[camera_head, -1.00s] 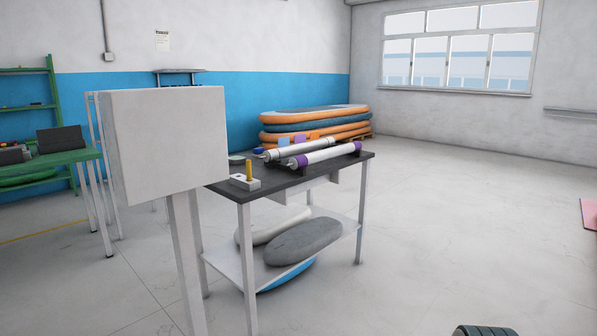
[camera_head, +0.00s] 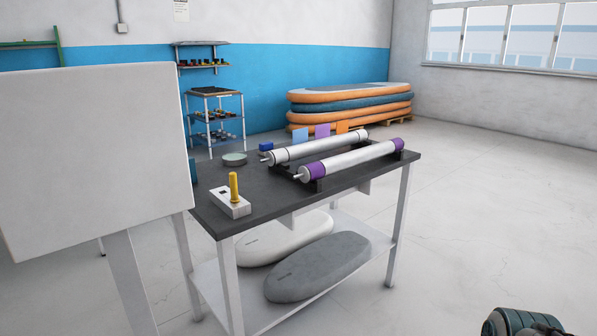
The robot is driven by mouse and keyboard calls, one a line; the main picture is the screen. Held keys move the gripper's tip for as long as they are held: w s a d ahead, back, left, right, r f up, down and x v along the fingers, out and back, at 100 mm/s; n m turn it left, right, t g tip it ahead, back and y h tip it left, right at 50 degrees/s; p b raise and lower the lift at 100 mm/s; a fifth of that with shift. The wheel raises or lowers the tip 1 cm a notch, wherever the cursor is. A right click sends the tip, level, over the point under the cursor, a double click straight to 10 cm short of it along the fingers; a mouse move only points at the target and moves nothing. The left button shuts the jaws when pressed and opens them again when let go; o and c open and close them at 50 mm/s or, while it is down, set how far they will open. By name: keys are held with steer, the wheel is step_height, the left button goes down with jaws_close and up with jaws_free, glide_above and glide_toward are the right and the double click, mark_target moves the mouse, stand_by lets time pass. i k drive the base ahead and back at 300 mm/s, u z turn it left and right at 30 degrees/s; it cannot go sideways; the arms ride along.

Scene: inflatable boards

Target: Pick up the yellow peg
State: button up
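The yellow peg (camera_head: 233,187) stands upright in a small white block (camera_head: 228,204) near the front left corner of the dark table top (camera_head: 262,195). Its lower end is hidden in the block. A dark, ridged rounded part (camera_head: 522,322) shows at the bottom right edge, well apart from the table; it looks like part of my own arm. My gripper's fingers are not in view.
Two white rollers, one with purple ends (camera_head: 350,160), lie on the table behind the peg. A large white panel (camera_head: 95,155) on a post stands close at the left. Grey and white boards (camera_head: 320,268) lie on the lower shelf. Floor at right is clear.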

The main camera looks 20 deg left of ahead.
mark_target(233, 177)
steer(key=i, duration=2.5)
steer(key=u, duration=3.6)
